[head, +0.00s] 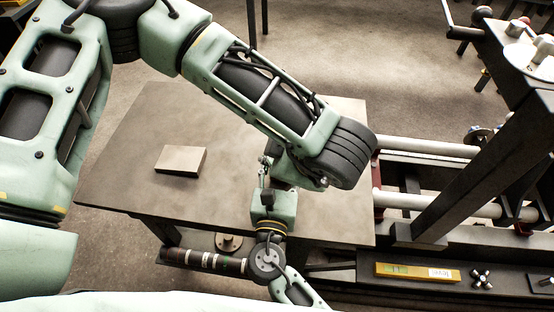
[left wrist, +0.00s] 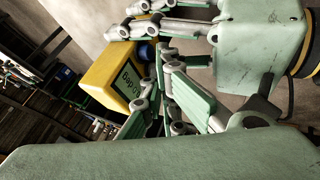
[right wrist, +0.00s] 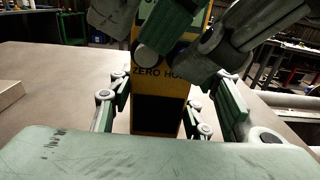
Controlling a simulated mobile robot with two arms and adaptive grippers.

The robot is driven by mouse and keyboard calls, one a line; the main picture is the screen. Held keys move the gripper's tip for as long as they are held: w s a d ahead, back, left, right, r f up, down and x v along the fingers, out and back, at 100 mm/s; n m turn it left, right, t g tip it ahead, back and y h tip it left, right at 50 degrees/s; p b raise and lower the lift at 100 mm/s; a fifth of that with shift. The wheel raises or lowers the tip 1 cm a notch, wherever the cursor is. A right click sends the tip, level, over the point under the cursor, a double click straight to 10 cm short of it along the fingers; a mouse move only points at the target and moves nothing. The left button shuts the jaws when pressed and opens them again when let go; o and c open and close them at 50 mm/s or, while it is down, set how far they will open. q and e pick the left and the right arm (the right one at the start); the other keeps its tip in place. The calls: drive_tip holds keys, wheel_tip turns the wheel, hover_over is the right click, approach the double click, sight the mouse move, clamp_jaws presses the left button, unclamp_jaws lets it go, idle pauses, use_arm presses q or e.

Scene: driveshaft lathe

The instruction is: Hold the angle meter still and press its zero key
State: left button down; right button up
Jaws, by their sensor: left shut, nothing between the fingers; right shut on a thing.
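The angle meter (right wrist: 155,78) is a yellow block with a dark lower panel and the words ZERO and HOLD. My right gripper (right wrist: 155,108) is shut on it, one finger on each side. In the left wrist view the meter (left wrist: 105,75) shows its display (left wrist: 129,86), partly covered by fingers. My left gripper (left wrist: 158,95) is shut and empty, its tips close in front of the meter's face. In the right wrist view its finger parts cover the key area above ZERO; I cannot tell whether they touch. The head view shows no clear meter in hand.
A brown table (head: 130,150) carries a flat beige block (head: 181,160). To the right is the lathe, with pale rails (head: 430,148) and a dark slanted beam (head: 475,165). A yellow bar with a green window (head: 418,272) lies on the lathe's front ledge.

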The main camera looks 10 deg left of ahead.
drive_tip(key=shift+f, duration=0.4)
use_arm(q)
drive_tip(key=v, duration=0.8)
drive_tip(key=shift+s+d+r, duration=0.15)
drive_tip(key=shift+s+r, duration=0.05)
drive_tip(key=shift+s, duration=0.05)
use_arm(e)
drive_tip(key=o, duration=1.4)
drive_tip(key=shift+w+r, duration=0.1)
drive_tip(key=shift+r, duration=0.05)
drive_tip(key=shift+c, duration=0.2)
use_arm(q)
drive_tip(key=shift+w, duration=0.1)
use_arm(e)
drive_tip(key=o, duration=0.8)
drive_tip(key=shift+r, duration=0.15)
drive_tip(key=shift+o, duration=0.2)
use_arm(q)
drive_tip(key=shift+r+p, duration=0.4)
drive_tip(key=shift+p, duration=0.1)
use_arm(e)
drive_tip(key=shift+s, duration=3.05)
